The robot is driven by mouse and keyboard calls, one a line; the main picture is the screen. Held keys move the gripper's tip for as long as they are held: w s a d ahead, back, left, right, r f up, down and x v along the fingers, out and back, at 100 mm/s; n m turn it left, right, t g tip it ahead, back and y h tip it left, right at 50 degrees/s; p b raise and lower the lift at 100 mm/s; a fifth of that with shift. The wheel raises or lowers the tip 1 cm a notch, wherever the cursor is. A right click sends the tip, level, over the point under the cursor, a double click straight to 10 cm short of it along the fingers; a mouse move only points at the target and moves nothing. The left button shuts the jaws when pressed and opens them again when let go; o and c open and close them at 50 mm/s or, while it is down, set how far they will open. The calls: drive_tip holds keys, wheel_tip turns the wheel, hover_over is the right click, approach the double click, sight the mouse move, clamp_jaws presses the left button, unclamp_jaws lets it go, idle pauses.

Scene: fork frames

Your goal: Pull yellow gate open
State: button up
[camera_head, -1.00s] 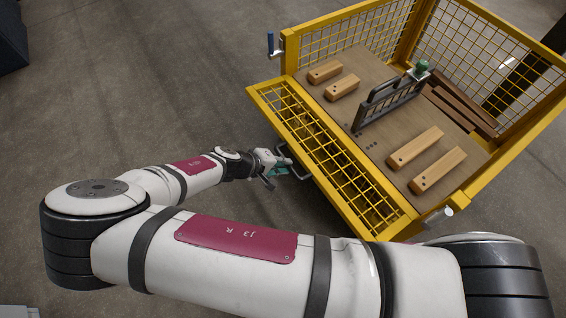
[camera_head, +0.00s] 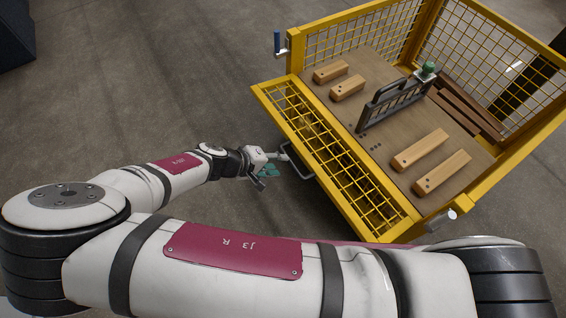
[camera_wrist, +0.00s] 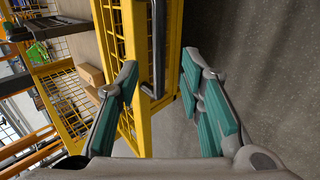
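The yellow gate (camera_head: 372,192), a mesh panel in a yellow frame, leans outward from the near side of a yellow mesh cage, tilted down. A grey bar handle (camera_head: 302,164) stands out from the gate's outer face. My gripper (camera_head: 268,172) is beside this handle, low on the gate's outer side. In the wrist view my gripper (camera_wrist: 163,82) is open, its teal-padded fingers spread wide. The dark handle (camera_wrist: 158,50) shows between and beyond the fingertips, with the gate (camera_wrist: 133,35) behind the left finger. The fingers are not closed on it.
The cage floor (camera_head: 365,72) carries several wooden blocks (camera_head: 420,150) and a dark upright rack (camera_head: 392,103). A blue-handled latch (camera_head: 279,44) is on the left post, and a pale latch (camera_head: 444,217) on the right one. Concrete floor (camera_head: 150,80) left of the gate is clear.

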drive_tip(key=shift+v, duration=1.2)
drive_tip(key=s+d+r+m+g+y, duration=0.2)
drive_tip(key=d+r, duration=0.3)
drive_tip(key=r, duration=0.5)
drive_tip(key=s+d+r+m+g+y, duration=0.2)
drive_tip(key=d+r+g+y, duration=0.15)
drive_tip(key=r, duration=0.65)
drive_tip(key=s+d+r+m+g+y, duration=0.1)
drive_tip(key=s+d+r+m+g, duration=0.1)
drive_tip(key=d+r, duration=0.6)
drive_tip(key=s+d+r+m+t, duration=0.1)
drive_tip(key=s+d+r+t, duration=0.1)
drive_tip(key=s+d+r, duration=0.5)
drive_tip(key=s+d+r+m+t, duration=0.1)
drive_tip(key=s+d+r, duration=0.2)
drive_tip(key=s+r, duration=0.45)
wheel_tip(320, 180, up, 18)
drive_tip(key=s+t+p, duration=0.1)
drive_tip(key=t+p, duration=0.2)
drive_tip(key=p, duration=1.5)
drive_tip(key=shift+s+a+r+n+y+p, duration=0.2)
drive_tip(key=shift+s+n+y+p, duration=0.1)
drive_tip(key=shift+n+y, duration=0.1)
drive_tip(key=shift+w+t, duration=0.1)
drive_tip(key=shift+t, duration=0.15)
